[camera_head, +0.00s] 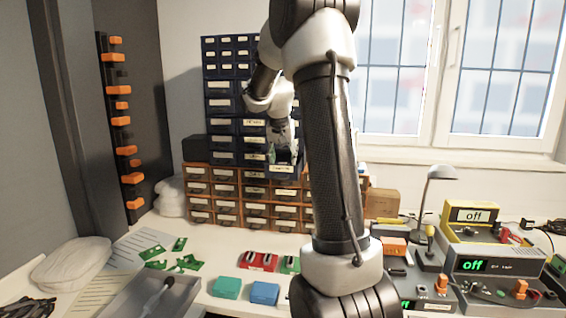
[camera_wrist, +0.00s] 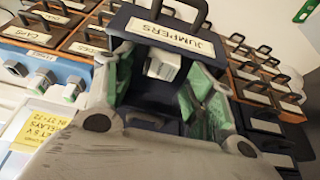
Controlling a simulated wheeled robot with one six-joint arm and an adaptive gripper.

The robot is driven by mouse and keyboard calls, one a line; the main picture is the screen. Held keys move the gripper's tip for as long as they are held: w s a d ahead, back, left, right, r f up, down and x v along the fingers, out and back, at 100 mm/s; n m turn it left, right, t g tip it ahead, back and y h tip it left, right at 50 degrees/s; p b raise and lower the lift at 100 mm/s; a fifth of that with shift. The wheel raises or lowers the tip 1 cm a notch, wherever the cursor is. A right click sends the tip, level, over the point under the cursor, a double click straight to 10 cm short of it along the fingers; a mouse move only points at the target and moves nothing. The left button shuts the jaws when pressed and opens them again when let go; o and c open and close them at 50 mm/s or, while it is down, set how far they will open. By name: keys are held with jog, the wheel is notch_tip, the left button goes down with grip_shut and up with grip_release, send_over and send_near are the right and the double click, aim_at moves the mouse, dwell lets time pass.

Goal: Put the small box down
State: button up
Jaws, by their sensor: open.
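In the wrist view, a small pale grey-white box (camera_wrist: 163,66) sits in a pulled-out dark blue drawer labelled JUMPERS (camera_wrist: 172,37). My gripper (camera_wrist: 161,72) is open, with one green-padded finger on each side of the small box. Small gaps seem to show between the pads and the box. The box's underside and far side are hidden. In the head view, my gripper (camera_head: 284,148) points down at the open drawer (camera_head: 284,168), low in the dark blue cabinet. The small box cannot be made out there.
Brown drawers (camera_head: 230,195) stand below the blue cabinet (camera_head: 222,104). On the bench lie a grey tray (camera_head: 190,312), green circuit boards (camera_head: 180,263), teal (camera_head: 227,288) and blue (camera_head: 264,293) boxes, and a red part (camera_head: 262,262). A lamp (camera_head: 440,172) and instruments (camera_head: 490,264) stand at right.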

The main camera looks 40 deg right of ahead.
jog(key=v, duration=1)
jog(key=s+a+r+n, duration=0.1)
jog(key=s+a+n, duration=0.1)
jog(key=s+a, duration=0.3)
jog(key=s+a+f+n+y, duration=0.1)
jog(key=s+a+f+n, duration=0.1)
jog(key=s, duration=0.5)
jog(key=s+a+f+n+y, duration=0.1)
jog(key=s+a+f+n, duration=0.2)
jog(key=s+a, duration=0.4)
jog(key=s+a+f+n+t+y, duration=0.1)
jog(key=s+a+f, duration=0.3)
jog(key=s, duration=0.4)
jog(key=shift+s+a+n, duration=0.3)
jog(key=shift+a+n, duration=0.1)
jog(key=shift+n, duration=0.4)
jog(key=shift+r, duration=0.1)
